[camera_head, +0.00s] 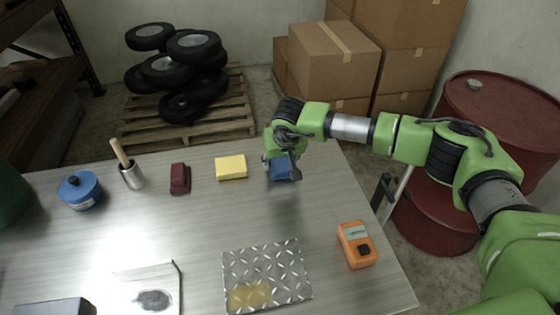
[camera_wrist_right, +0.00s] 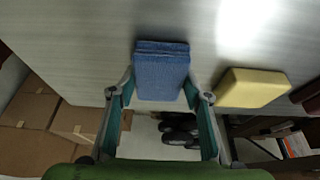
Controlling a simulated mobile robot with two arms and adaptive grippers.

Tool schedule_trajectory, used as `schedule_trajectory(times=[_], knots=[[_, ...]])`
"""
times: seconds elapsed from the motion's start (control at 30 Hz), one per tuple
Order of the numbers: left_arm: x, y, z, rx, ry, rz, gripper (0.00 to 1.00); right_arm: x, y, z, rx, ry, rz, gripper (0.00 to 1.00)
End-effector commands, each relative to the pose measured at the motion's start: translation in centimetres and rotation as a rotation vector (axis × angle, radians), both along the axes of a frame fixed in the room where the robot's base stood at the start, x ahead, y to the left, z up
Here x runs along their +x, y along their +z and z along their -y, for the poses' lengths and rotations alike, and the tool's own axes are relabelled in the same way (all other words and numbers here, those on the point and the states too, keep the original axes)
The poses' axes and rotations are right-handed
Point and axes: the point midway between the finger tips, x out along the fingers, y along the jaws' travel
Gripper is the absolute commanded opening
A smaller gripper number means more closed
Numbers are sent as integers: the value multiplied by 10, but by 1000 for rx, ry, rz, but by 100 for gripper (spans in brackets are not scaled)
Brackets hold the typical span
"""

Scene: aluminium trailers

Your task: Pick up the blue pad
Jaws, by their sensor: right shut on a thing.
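The blue pad (camera_head: 281,171) is in my right gripper (camera_head: 282,163), near the far edge of the metal table (camera_head: 200,220) in the head view. In the right wrist view, the blue pad (camera_wrist_right: 161,72) sits between the two fingertips of my right gripper (camera_wrist_right: 160,92), which is shut on its sides. A darker patch shows on the table beneath the pad in the head view; the gap between pad and table is hard to judge. My left gripper is not in view.
A yellow sponge-like block (camera_head: 231,167) lies just left of the pad, with a dark red block (camera_head: 180,178) further left. A diamond-plate sheet (camera_head: 290,262) and an orange meter (camera_head: 357,245) lie nearer. A red drum (camera_head: 437,205) stands beyond the table's right edge.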

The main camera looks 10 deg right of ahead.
Motion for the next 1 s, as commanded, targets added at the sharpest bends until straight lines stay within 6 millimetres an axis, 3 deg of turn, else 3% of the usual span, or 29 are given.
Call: schedule_trajectory(times=[0.07,0.1,0.23,0.53,0.8,1.0], knots=[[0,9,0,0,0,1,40,0,7,0,1,0,0,26],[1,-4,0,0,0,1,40,2,8,0,1,0,5,26],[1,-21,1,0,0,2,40,0,35,-1,1,2,8,26],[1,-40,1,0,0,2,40,-52,95,-16,0,4,6,26],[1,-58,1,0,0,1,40,-103,117,-31,0,4,4,26],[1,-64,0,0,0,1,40,-125,128,-38,0,2,3,26]])
